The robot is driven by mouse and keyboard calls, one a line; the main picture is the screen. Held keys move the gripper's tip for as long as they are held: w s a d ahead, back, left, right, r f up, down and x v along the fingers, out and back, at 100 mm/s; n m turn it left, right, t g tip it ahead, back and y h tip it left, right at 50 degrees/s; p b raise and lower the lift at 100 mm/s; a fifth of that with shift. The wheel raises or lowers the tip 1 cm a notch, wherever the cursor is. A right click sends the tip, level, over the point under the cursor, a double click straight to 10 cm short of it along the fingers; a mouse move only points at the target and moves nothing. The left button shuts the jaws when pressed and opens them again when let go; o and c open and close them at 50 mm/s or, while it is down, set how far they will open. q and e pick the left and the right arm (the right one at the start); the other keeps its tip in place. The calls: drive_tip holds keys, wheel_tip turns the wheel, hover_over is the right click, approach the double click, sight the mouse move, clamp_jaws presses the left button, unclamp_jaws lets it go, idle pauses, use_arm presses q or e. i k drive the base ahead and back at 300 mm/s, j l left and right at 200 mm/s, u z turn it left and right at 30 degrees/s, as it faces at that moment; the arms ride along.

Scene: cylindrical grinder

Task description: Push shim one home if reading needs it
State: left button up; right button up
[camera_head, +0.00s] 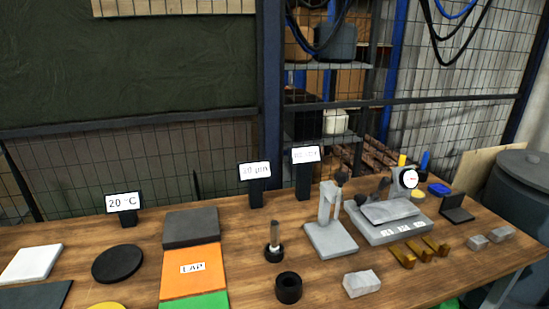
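Several brass-coloured pieces, apparently the shims, sit along the front edge of a grey block (372,229) at the right of the table: a left one (402,258), a middle one (420,251) and a right one (437,244). Small number labels on the block's front are too small to read surely, so I cannot tell which is shim one. How far each is pushed in is unclear. A round white dial gauge (407,178) stands behind the block; its reading is not legible. Neither of my grippers is in view.
Display cards read 20 °C (123,202) and seemingly 10 µm (255,171); a third (305,155) is unclear. A grey stand (330,238), black ring (288,287) and metal block (361,283) are left of the shims. An orange LAP pad (193,281) lies further left.

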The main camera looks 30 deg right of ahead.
sight(408, 262)
drive_tip(key=k+l+z, duration=0.1)
drive_tip(key=z, duration=0.35)
drive_tip(key=l+z, duration=0.35)
drive_tip(key=z, duration=0.15)
drive_tip(key=k+l+z, duration=0.1)
drive_tip(key=l+z, duration=0.2)
drive_tip(key=z, duration=0.15)
